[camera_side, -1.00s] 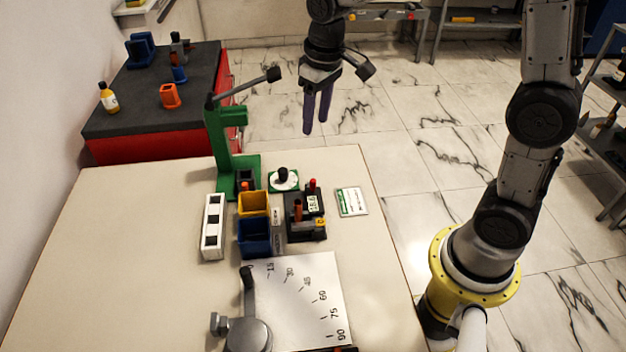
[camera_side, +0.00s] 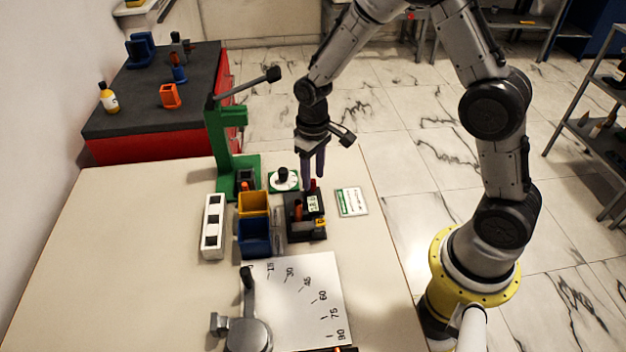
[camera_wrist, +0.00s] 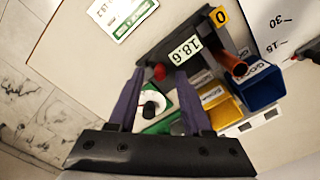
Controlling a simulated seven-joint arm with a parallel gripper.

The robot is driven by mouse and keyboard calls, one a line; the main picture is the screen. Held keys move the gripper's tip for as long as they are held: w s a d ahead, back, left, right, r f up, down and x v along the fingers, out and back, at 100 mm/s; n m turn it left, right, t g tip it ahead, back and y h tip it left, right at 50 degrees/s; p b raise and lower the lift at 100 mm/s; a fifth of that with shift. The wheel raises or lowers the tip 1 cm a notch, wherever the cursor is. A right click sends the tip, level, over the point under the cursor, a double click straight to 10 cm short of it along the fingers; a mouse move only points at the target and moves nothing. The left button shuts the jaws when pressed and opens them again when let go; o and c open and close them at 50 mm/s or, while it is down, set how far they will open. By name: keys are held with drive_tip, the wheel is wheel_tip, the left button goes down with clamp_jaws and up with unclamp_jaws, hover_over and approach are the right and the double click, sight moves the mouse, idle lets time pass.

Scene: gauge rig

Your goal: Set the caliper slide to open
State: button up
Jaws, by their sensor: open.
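The caliper (camera_side: 306,228) is a dark block on the table, with a display and an orange cylinder (camera_side: 298,211). In the wrist view its display (camera_wrist: 191,51) reads 18.6, and a yellow "0" tag (camera_wrist: 220,16) is at one end. A small red knob (camera_wrist: 158,72) stands at its other end; I take it to be on the slide. My gripper (camera_side: 313,180) points down over that far end. In the wrist view the open fingers (camera_wrist: 158,78) appear on either side of the red knob. I cannot tell whether either finger touches it.
Yellow (camera_side: 253,203) and blue (camera_side: 254,240) bins stand left of the caliper. A dial with a black knob (camera_side: 283,175) and a green lever stand (camera_side: 222,150) are behind. A white card (camera_side: 351,201) lies right. An angle plate (camera_side: 305,290) lies in front.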

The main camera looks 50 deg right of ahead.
drive_tip(key=shift+f, duration=1.25)
clamp_jaws()
idle(0.5)
